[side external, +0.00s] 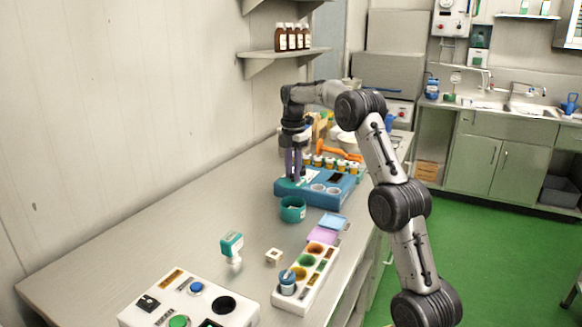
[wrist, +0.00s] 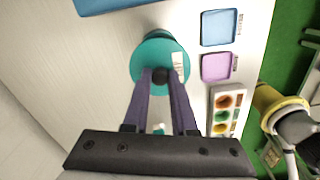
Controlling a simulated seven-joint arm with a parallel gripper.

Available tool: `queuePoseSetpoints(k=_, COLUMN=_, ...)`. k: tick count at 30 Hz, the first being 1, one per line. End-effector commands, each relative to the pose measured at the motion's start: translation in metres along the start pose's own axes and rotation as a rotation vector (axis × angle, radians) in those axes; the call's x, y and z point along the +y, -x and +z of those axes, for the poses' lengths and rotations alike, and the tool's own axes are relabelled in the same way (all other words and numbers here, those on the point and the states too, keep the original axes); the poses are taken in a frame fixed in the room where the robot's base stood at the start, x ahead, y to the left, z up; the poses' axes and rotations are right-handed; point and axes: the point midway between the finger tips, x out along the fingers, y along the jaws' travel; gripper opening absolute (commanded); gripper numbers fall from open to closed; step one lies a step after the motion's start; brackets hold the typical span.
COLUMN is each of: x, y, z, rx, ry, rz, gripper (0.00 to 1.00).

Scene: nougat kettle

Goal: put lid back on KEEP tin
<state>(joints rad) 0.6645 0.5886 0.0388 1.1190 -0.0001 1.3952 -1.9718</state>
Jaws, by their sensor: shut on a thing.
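A round teal tin (side external: 292,214) stands on the bench just in front of the blue station, with a pale label on its side. My gripper (side external: 297,180) points down above this tin, with its purple fingers near the station's front left. In the wrist view my gripper (wrist: 160,80) is shut on a dark round knob, which sits over a teal disc, seemingly the lid (wrist: 147,68). A white label shows at the disc's right. I cannot read KEEP on any label, and the gap between lid and tin is hard to judge.
The blue station (side external: 340,190) is close behind. Blue (side external: 333,220) and purple (side external: 322,235) trays and a white block with coloured wells (side external: 320,262) lie right. A teal-topped stamp (side external: 232,246) and a button panel (side external: 190,300) stand in front. The bench's left is clear.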

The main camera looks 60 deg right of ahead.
Motion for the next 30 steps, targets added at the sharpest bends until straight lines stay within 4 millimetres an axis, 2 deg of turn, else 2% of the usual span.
queuePoseSetpoints(k=16, x=-0.001, y=-0.047, z=-0.001, rx=0.001, ry=0.001, rz=-0.002, gripper=0.0)
queuePoseSetpoints(k=30, x=0.0, y=-0.056, z=-0.001, rx=0.0, ry=0.001, rz=0.001, gripper=0.0)
